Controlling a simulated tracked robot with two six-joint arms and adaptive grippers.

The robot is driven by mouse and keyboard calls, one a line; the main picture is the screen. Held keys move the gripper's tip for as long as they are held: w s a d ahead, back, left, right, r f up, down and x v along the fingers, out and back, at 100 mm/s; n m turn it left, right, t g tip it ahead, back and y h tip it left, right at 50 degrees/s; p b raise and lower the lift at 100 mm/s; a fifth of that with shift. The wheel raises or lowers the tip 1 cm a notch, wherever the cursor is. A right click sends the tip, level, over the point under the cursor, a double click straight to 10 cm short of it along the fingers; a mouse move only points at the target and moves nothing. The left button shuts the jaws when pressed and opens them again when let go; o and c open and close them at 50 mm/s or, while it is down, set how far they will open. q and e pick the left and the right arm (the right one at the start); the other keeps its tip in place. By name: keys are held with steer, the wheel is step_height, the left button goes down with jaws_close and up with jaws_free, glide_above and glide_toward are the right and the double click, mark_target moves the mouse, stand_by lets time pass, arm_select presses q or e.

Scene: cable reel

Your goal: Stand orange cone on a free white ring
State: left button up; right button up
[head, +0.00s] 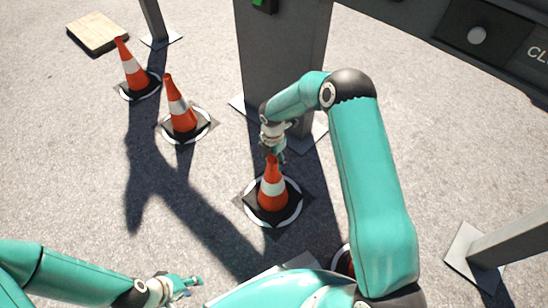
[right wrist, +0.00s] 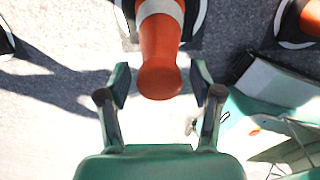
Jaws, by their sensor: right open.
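An orange cone (head: 272,197) with a white band stands upright on its dark base, inside a white ring (head: 297,208) on the ground. My right gripper (head: 276,157) is at the cone's tip, pointing down. In the right wrist view the cone's tip (right wrist: 160,80) lies between the two spread fingers of my right gripper (right wrist: 160,88), with gaps at both sides. My left gripper (head: 192,287) is low at the left, away from the cones; its finger opening is unclear. Two more cones (head: 180,112) (head: 133,72) stand on white rings further back left. No empty white ring shows clearly.
A grey post (head: 283,50) on a foot plate stands right behind the near cone. Another cone is mostly hidden behind my right arm (head: 345,262). A wooden board (head: 97,33) lies at the back left, and a slanted post (head: 515,240) stands at right. Open asphalt lies left.

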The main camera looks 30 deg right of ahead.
steer(key=r+p, duration=0.1)
steer(key=r, duration=0.2)
steer(key=r+p, duration=0.1)
steer(key=r, duration=0.3)
steer(key=r+p, duration=0.1)
steer(key=r, duration=0.3)
steer(key=shift+s+a+p, duration=0.25)
steer(key=shift+a+p, duration=0.05)
steer(key=s+a+f+m+y, duration=0.4)
steer(key=s+a+f+m, duration=0.5)
steer(key=s+a+m, duration=0.3)
steer(key=s+a+f+m, duration=0.1)
steer(key=s+m, duration=1)
steer(key=m, duration=0.1)
steer(key=shift+s+t, duration=0.3)
step_height(320, 180, up, 32)
steer(key=p, duration=3.1)
steer(key=shift+f+p, duration=0.25)
steer(key=shift+p, duration=0.15)
